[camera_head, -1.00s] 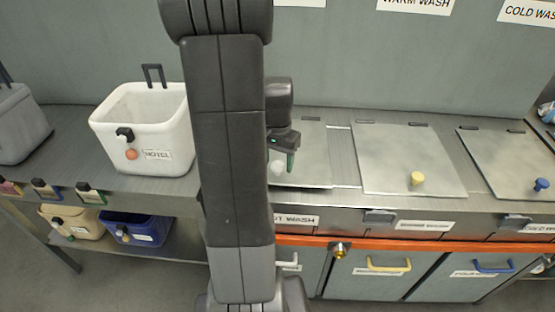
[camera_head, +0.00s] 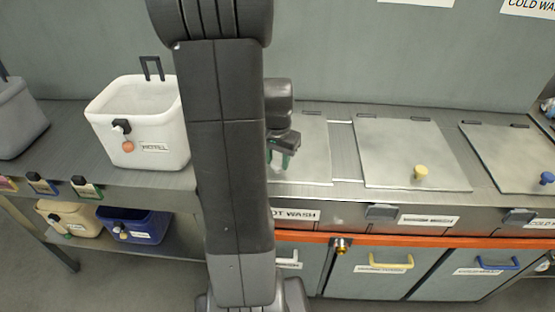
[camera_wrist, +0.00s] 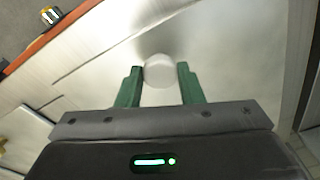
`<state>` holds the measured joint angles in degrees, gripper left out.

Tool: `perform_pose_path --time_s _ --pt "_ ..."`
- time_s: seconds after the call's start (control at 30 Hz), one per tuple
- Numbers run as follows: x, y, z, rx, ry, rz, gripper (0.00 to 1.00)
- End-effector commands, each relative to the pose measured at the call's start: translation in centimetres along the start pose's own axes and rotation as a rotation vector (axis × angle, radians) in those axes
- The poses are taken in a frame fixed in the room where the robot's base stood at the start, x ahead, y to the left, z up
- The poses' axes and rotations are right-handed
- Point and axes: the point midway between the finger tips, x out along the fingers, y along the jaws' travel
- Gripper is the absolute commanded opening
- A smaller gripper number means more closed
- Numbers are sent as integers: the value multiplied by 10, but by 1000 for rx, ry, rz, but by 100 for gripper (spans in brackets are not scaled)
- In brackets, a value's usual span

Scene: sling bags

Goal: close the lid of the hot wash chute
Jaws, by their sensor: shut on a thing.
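The hot wash lid (camera_head: 308,165) is a grey metal plate behind the "HOT WASH" label (camera_head: 293,215). It looks about as flat as the neighbouring lids; my arm hides its left part. In the wrist view its bare surface (camera_wrist: 225,55) fills much of the picture. Its pale round knob (camera_wrist: 158,69) sits between the green fingers of my gripper (camera_wrist: 158,84). My gripper (camera_head: 279,160) is shut on this knob, low over the lid's front left part. In the head view I cannot make out the knob.
The warm wash lid with a yellow knob (camera_head: 421,171) and another lid with a blue knob (camera_head: 546,178) lie flat to the right. A white basket (camera_head: 140,130) stands left of my arm. An orange rail (camera_head: 390,242) runs along the counter front.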

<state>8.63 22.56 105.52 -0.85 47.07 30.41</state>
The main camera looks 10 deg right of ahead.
Motion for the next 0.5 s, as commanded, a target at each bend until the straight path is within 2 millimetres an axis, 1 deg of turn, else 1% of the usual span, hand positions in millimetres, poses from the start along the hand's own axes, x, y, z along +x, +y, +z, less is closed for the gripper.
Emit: perform_pose_path --time_s 0.03,0.17,0.2,0.27,0.3,0.5 --pt "5 2 4 2 -14 5 0" --pt "6 2 5 2 -17 7 0" --pt "6 2 5 2 -18 7 40" --pt "6 2 5 2 -17 7 52" --pt "6 2 4 2 -16 7 56" --pt "4 2 3 1 -13 5 56"
